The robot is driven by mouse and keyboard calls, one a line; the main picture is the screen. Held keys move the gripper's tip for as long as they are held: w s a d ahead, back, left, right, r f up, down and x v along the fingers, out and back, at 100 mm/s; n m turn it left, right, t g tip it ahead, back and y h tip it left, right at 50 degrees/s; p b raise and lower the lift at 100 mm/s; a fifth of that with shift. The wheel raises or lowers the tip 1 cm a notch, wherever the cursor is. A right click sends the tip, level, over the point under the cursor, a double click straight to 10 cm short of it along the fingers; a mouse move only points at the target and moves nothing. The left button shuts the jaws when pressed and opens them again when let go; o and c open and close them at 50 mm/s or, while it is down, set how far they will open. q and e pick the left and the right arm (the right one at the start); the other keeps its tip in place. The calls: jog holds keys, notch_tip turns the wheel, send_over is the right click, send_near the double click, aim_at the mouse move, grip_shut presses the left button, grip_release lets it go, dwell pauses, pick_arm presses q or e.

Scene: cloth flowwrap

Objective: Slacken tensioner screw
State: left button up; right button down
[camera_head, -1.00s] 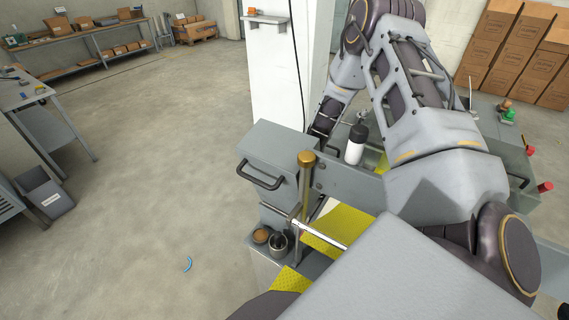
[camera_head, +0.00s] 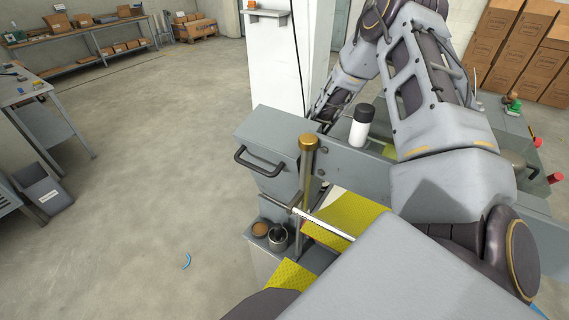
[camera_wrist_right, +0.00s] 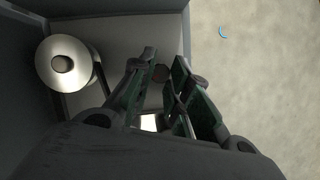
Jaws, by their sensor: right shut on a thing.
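My right gripper (camera_wrist_right: 163,65) shows in the right wrist view, its two green-padded fingers close together. A small dark, round-ended piece (camera_wrist_right: 160,73) lies between the fingers, and the gripper is shut on it. It looks like the tensioner screw, but its far end and thread are hidden. The grey machine (camera_head: 345,170) stands in the middle of the head view, where my arm reaches over and behind it. The right gripper is hidden there. My left gripper is in neither current view.
A pale metal roller (camera_wrist_right: 62,63) sits left of the fingers inside a grey housing. A brass-topped post (camera_head: 307,143), yellow web (camera_head: 345,215), black-capped white bottle (camera_head: 360,130) and two cups (camera_head: 277,237) are at the machine. Open floor (camera_head: 150,150) lies left.

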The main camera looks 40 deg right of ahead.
jog(key=c, duration=1.6)
grip_release()
jog(key=shift+d, duration=0.1)
jog(key=shift+r, duration=0.1)
jog(key=shift+v, duration=5.85)
jog(key=shift+w+d, duration=0.1)
